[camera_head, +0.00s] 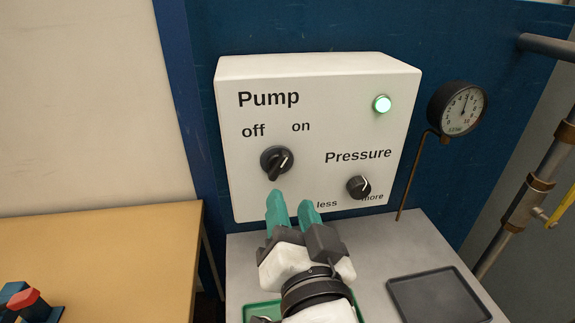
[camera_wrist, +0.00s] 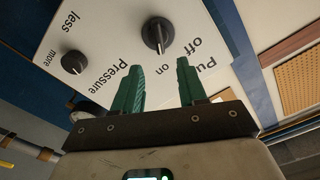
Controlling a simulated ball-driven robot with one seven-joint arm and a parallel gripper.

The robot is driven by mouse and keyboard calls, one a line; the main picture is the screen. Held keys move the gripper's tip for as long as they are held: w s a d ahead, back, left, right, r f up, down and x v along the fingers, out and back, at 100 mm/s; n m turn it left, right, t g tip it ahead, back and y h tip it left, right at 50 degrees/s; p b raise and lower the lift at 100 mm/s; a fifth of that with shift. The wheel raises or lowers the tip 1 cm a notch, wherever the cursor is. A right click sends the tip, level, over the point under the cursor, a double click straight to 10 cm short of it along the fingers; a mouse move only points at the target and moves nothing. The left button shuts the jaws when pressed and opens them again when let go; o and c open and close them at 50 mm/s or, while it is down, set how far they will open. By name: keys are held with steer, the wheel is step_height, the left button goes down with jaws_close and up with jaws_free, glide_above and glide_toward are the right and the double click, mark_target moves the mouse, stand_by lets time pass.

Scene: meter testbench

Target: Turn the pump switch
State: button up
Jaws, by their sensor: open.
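The pump switch (camera_head: 273,161) is a black rotary knob on the white panel (camera_head: 318,77), below the words "off" and "on". Its pale pointer line leans up and right, toward "on". It also shows in the wrist view (camera_wrist: 155,31), above the fingertips, with the line toward "on". The green lamp (camera_head: 382,104) at the panel's top right is lit. My gripper (camera_head: 291,200) is open and empty, with teal fingers, just below the switch in the head view. In the wrist view my gripper (camera_wrist: 160,67) has a clear gap between its fingers, and they appear apart from the knob.
The smaller pressure knob (camera_head: 358,187) is to the right of my fingers. A round gauge (camera_head: 459,108) stands right of the panel. A dark tray (camera_head: 438,298) lies on the grey bench (camera_head: 380,240). A yellow-brown table (camera_head: 100,245) is at left.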

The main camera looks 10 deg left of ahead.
mark_target(281, 168)
steer(key=p+x, duration=0.1)
steer(key=x, duration=0.9)
steer(key=shift+f+p, duration=0.15)
steer(key=shift+p, duration=0.2)
jaws_close()
